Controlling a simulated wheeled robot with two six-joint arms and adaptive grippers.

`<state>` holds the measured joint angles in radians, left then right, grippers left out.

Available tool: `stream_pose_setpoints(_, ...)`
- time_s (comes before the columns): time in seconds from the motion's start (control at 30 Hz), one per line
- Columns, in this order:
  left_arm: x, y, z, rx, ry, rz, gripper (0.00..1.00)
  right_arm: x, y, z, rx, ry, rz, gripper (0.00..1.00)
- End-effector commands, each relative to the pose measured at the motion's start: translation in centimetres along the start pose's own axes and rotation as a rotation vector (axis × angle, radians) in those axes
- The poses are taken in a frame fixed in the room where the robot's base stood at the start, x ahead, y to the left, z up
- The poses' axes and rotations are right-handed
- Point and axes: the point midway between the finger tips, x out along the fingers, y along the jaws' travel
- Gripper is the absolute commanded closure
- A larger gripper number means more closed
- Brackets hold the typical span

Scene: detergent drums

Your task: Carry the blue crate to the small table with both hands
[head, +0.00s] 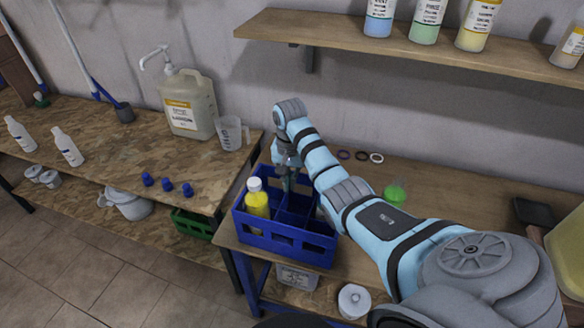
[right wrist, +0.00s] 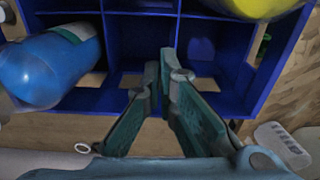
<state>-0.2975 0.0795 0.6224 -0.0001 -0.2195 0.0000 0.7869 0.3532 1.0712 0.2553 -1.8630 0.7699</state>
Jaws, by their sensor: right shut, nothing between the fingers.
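The blue crate (head: 285,250) stands on the left end of a wooden bench, its inside split into compartments. A yellow bottle with a white cap (head: 257,198) stands in its left part. In the right wrist view the crate (right wrist: 132,42) also holds a blue bottle (right wrist: 40,70), which my arm hides in the head view. My right gripper (head: 288,186) points down at the crate's back side. Its fingers (right wrist: 165,62) are shut and empty; I cannot tell whether they touch the crate. My left gripper is not in view. I cannot tell which surface is the small table.
The wooden bench (head: 450,208) carries rings (head: 360,156), a green flask (head: 395,193) and a dark tray (head: 533,212). A particleboard bench (head: 120,150) at left holds a canister (head: 188,105), a jug (head: 230,133) and blue caps (head: 167,185). A shelf (head: 400,48) hangs above.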

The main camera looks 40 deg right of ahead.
Motion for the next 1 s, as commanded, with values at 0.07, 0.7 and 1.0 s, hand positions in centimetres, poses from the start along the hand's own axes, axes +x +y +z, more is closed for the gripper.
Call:
stream_pose_setpoints(0.07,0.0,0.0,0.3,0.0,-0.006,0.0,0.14,-0.1,0.9,0.2,0.011,-0.021,0.013,1.0)
stream_pose_setpoints(0.7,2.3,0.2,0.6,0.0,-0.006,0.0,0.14,9.1,1.5,0.1,0.02,-0.017,0.011,1.0)
stream_pose_setpoints(1.0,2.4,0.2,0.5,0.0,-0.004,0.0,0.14,9.8,1.4,0.1,0.018,-0.016,0.011,1.0)
